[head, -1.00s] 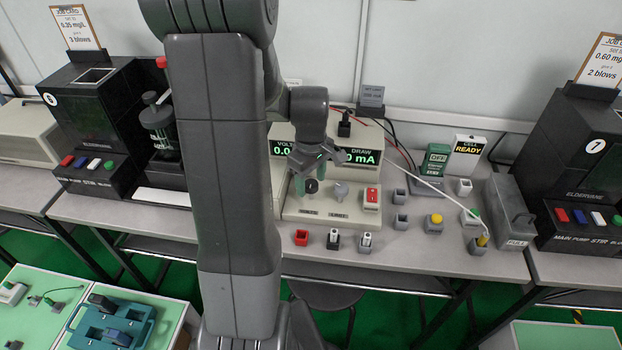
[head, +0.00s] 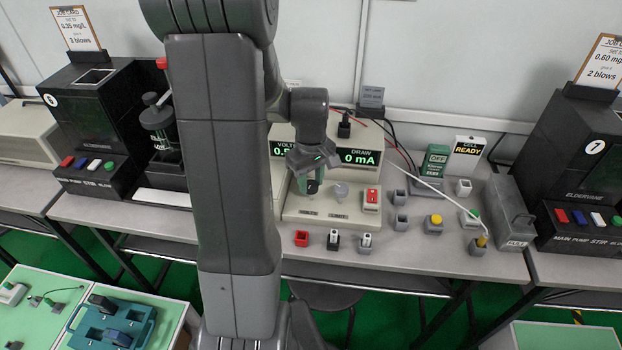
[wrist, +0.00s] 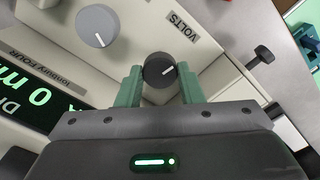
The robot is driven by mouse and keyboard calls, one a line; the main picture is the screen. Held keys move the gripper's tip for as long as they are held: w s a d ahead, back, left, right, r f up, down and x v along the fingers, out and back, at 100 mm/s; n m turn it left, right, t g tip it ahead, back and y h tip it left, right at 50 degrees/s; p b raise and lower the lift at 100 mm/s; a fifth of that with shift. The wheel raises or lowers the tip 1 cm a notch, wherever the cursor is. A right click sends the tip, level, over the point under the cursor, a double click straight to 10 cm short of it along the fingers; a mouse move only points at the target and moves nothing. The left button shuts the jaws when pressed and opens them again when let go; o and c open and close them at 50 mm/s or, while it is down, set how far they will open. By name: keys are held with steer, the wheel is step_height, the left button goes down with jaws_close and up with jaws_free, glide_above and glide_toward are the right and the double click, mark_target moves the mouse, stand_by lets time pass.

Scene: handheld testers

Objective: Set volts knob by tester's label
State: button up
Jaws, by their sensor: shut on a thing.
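The beige supply unit (head: 335,217) stands on the bench. The black volts knob (wrist: 160,70) is on its sloped front, with a white pointer line toward the upper right in the wrist view. The VOLTS label (wrist: 183,25) is beside it. My gripper (head: 313,184) is at the knob, its green fingers (wrist: 160,87) closed against both sides of it. In the head view the knob is mostly hidden. The volts display (head: 283,149) is partly covered by my arm; the draw display (head: 360,157) reads 0 mA.
A grey knob (wrist: 95,25) and a red switch (head: 371,198) are right of the volts knob in the head view. Several small button blocks, including a red one (head: 301,238), stand in front and to the right. Black testers (head: 95,125) flank the bench.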

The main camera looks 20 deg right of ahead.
steer(key=m, duration=0.4)
steer(key=shift+m, duration=0.3)
steer(key=m, duration=0.4)
steer(key=shift+m, duration=0.3)
steer(key=m, duration=0.4)
steer(key=shift+p, duration=0.3)
steer(key=m, duration=0.7)
steer(key=shift+m, duration=0.3)
steer(key=m, duration=0.4)
steer(key=shift+m, duration=0.3)
steer(key=m, duration=0.4)
steer(key=shift+m, duration=1.9)
